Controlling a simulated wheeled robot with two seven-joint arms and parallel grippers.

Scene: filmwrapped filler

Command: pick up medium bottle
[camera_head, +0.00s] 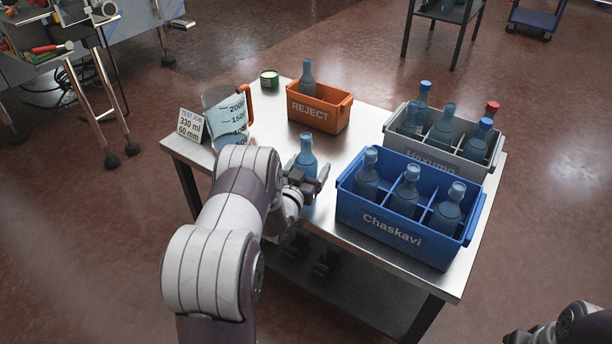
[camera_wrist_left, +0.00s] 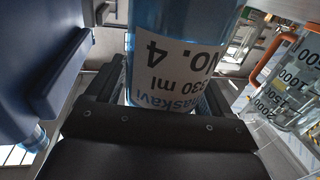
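A blue bottle (camera_head: 306,162) stands upright near the table's front left edge. In the left wrist view the same bottle (camera_wrist_left: 175,65) fills the middle, with a white label reading 330 ml and No. 4. My left gripper (camera_head: 306,182) is at the bottle, with one finger on each side of its body. The wrist view shows the fingers (camera_wrist_left: 163,90) close to the bottle, but whether they press on it is not clear. My right arm shows only at the bottom right corner of the head view, its gripper mostly cut off.
The blue Chaskavi crate (camera_head: 395,238) with several bottles stands right of the gripper. Behind it is the grey Haxuma crate (camera_head: 452,158). The orange REJECT box (camera_head: 318,112) holds one bottle. A measuring jug (camera_head: 226,113), a sign (camera_head: 190,125) and a green tin (camera_head: 269,79) stand left.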

